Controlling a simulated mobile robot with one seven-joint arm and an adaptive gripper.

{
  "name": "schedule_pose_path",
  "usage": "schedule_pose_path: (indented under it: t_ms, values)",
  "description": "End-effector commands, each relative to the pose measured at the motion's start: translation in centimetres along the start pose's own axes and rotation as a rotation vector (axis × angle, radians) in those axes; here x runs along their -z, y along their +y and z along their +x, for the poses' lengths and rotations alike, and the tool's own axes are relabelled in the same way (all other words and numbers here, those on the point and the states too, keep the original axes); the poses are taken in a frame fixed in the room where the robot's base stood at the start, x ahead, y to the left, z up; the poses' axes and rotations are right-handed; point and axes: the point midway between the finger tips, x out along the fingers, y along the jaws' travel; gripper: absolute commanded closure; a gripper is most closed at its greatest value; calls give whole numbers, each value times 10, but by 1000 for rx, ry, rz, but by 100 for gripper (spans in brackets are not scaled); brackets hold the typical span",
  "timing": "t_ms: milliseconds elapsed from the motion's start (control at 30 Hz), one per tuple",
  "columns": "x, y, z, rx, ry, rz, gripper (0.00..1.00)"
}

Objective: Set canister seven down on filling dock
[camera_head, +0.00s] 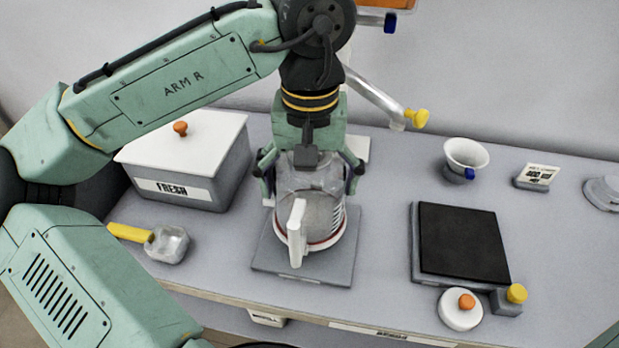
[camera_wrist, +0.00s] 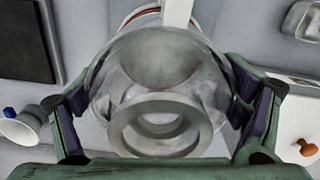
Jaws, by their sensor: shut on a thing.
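The clear canister (camera_head: 318,205) has a white handle and a reddish ring near its base. It stands upright over a flat grey square plate (camera_head: 268,262), which I take to be the filling dock. I cannot tell whether its base touches the plate. No number is readable on it. My gripper (camera_head: 309,178) is shut on the canister's upper part, with one finger on each side. In the wrist view the canister (camera_wrist: 160,75) fills the middle between the two fingers, its round opening facing the camera.
A lidded FRESH box (camera_head: 190,191) stands left, with a clear yellow-handled scoop (camera_head: 166,244) before it. A spout with a yellow knob (camera_head: 416,118) is behind. Right are a white funnel cup (camera_head: 466,158), a black pad (camera_head: 462,243) and a white lid (camera_head: 460,309). Clear counter lies between plate and pad.

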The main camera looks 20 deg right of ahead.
Motion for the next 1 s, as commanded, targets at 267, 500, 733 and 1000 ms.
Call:
schedule_pose_path:
  t_ms: [267,500,733,1000]
  values:
    - [0,0,6,-1,0,0,60]
    - [0,0,11,-1,1,0,60]
    - [0,0,16,0,0,0,60]
    - [0,0,21,0,0,0,60]
